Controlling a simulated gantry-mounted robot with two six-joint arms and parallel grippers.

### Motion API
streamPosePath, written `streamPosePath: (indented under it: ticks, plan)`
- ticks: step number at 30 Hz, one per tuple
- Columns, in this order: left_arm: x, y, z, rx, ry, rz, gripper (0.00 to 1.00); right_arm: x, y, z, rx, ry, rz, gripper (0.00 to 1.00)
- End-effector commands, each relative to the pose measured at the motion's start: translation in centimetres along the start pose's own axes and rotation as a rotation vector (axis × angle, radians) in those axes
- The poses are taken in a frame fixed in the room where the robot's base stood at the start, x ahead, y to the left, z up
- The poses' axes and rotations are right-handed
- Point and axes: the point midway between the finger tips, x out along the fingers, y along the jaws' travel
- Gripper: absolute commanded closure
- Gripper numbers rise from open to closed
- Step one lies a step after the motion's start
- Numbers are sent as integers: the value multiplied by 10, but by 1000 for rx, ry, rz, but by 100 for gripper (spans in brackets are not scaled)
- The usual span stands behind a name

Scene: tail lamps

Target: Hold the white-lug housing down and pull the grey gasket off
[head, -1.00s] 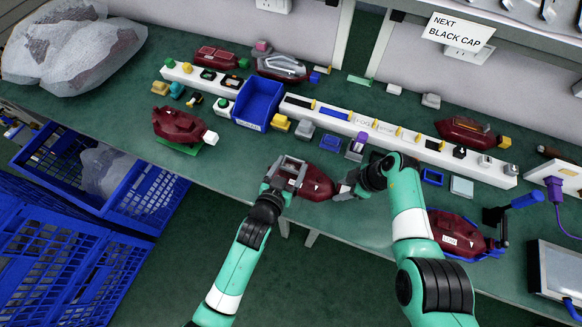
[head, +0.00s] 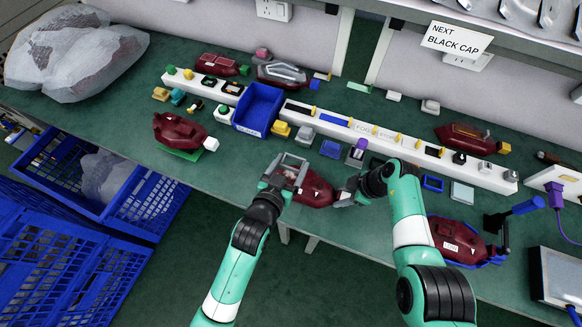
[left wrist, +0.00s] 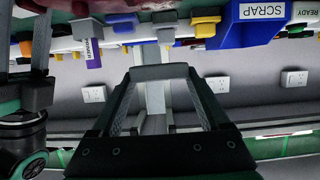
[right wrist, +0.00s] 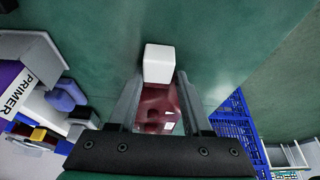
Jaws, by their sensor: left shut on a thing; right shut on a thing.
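The dark red housing (head: 319,191) lies on the bench near its front edge, between my two grippers. Its white lug (right wrist: 159,63) shows in the right wrist view, between the tips of my right gripper (right wrist: 158,80); red body shows behind it. In the head view my right gripper (head: 346,192) covers that end. My left gripper (head: 290,170) is at the housing's left end. In the left wrist view it is shut on a grey block (left wrist: 159,72), which looks like part of the grey gasket. The rest of the gasket is hidden or hard to make out.
Another red housing (head: 178,131) with a white lug sits on a green piece to the left. A blue bin (head: 258,107) and a white rail (head: 385,143) with small parts stand behind. A housing (head: 456,240) is at the right. Blue crates (head: 60,235) stand below the bench.

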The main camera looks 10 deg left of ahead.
Motion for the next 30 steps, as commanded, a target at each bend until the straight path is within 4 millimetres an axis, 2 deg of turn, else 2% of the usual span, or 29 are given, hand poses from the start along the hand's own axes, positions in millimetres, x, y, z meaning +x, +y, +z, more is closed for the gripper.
streamPosePath:
  ticks: [6, 7, 12, 23, 30]
  plan:
    - [0, 0, 0, 0, 0, 0, 88, 2, -1, 1, 1, -1, 0, 100]
    - [0, 0, 0, 0, 0, 0, 88, 2, -1, 1, 1, -1, 0, 45]
    - [0, 0, 0, 0, 0, 0, 88, 1, 0, 0, 1, -1, 0, 16]
    - [0, 0, 0, 0, -1, 0, 88, -2, 0, 0, 0, 1, 1, 16]
    - [0, 0, 0, 0, -1, 0, 88, -24, 2, 0, -1, 2, 4, 16]
